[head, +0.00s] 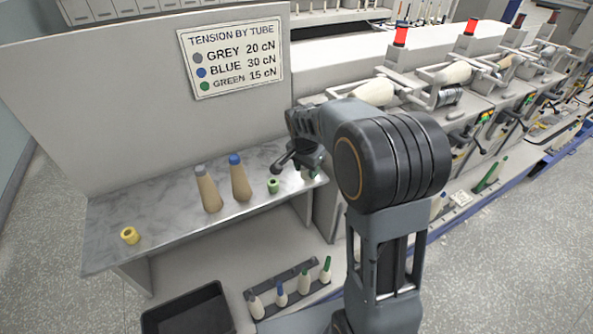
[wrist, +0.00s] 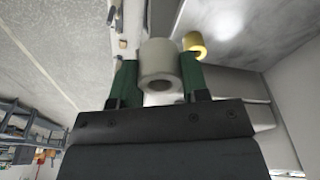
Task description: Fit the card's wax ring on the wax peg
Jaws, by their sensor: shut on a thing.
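The card (head: 232,88) on the back panel reads grey 20 cN, blue 30 cN, green 15 cN. In the wrist view my gripper (wrist: 160,82) is shut on a white wax ring (wrist: 158,60), one green finger on each side, its dark hole showing. In the head view my gripper (head: 311,165) is at the right end of the shelf, partly hidden by my arm; the held ring cannot be made out there. A yellow ring (head: 129,236) lies at the shelf's left; it also shows in the wrist view (wrist: 194,42). A green ring (head: 273,187) stands near my gripper. I cannot pick out the wax peg.
Two tan cones, one grey-tipped (head: 208,190) and one blue-tipped (head: 240,180), stand on the marbled shelf (head: 165,212). Below are a black bin (head: 188,309) and a rack of small bobbins (head: 280,292). Winding units (head: 452,105) line the right. The shelf's left half is mostly clear.

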